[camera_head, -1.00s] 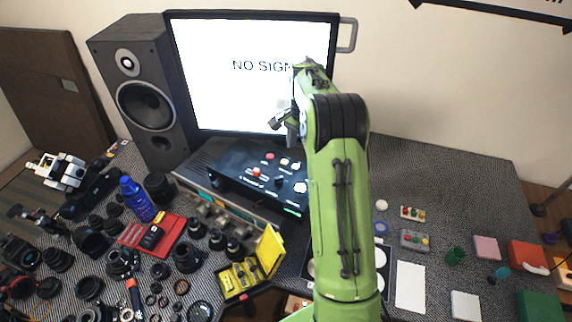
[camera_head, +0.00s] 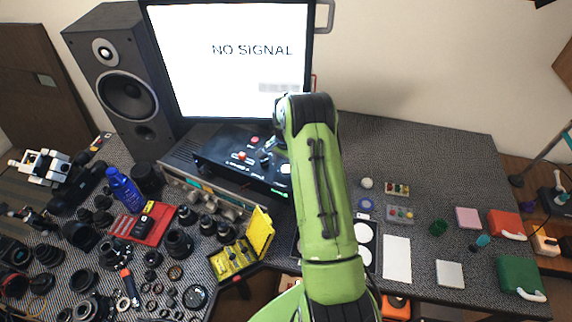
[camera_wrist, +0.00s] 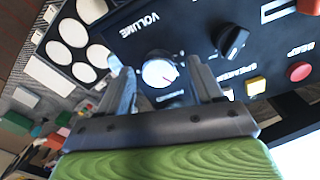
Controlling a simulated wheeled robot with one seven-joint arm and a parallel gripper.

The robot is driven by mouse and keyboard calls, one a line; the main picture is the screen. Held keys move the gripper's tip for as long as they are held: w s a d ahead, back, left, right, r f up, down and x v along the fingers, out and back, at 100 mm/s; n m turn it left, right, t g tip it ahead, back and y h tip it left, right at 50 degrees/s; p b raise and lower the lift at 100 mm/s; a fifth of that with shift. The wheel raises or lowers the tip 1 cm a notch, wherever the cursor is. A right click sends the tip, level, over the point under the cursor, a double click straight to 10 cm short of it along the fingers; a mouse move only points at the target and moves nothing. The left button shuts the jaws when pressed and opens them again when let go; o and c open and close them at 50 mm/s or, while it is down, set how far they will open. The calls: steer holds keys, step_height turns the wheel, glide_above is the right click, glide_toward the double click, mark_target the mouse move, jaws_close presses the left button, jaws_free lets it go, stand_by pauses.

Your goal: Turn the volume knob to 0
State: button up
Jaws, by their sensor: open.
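The volume knob (camera_wrist: 158,73) is a round white dial with a red pointer mark, on a black control panel (camera_wrist: 192,20) in the wrist view. The lettering "VOLUME" (camera_wrist: 139,26) is printed beside it. My gripper (camera_wrist: 160,70) is open, with one finger on each side of the knob. Whether the fingers touch it I cannot tell. In the head view the black control box (camera_head: 228,168) sits in front of the monitor. My arm's end is over its right part and hides the volume knob there.
On the panel, a black selector knob (camera_wrist: 233,41), a yellow button (camera_wrist: 256,86) and a red button (camera_wrist: 301,72) lie near the right finger. The monitor (camera_head: 235,60) stands behind the box and a speaker (camera_head: 125,85) to the left. Lenses and a yellow case (camera_head: 232,262) crowd the left front.

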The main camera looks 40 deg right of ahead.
steer(key=c, duration=1.1)
steer(key=shift+o, duration=0.2)
steer(key=shift+n, duration=0.3)
steer(key=shift+n+b, duration=0.8)
steer(key=shift+b, duration=0.1)
steer(key=n+b, duration=0.2)
steer(key=n, duration=0.1)
steer(key=shift+n, duration=0.3)
steer(key=n+b, duration=0.1)
steer(key=n, duration=0.5)
steer(key=shift+b, duration=0.4)
steer(key=shift+r, duration=0.1)
steer(key=o, duration=1.1)
steer(key=shift+c, duration=0.2)
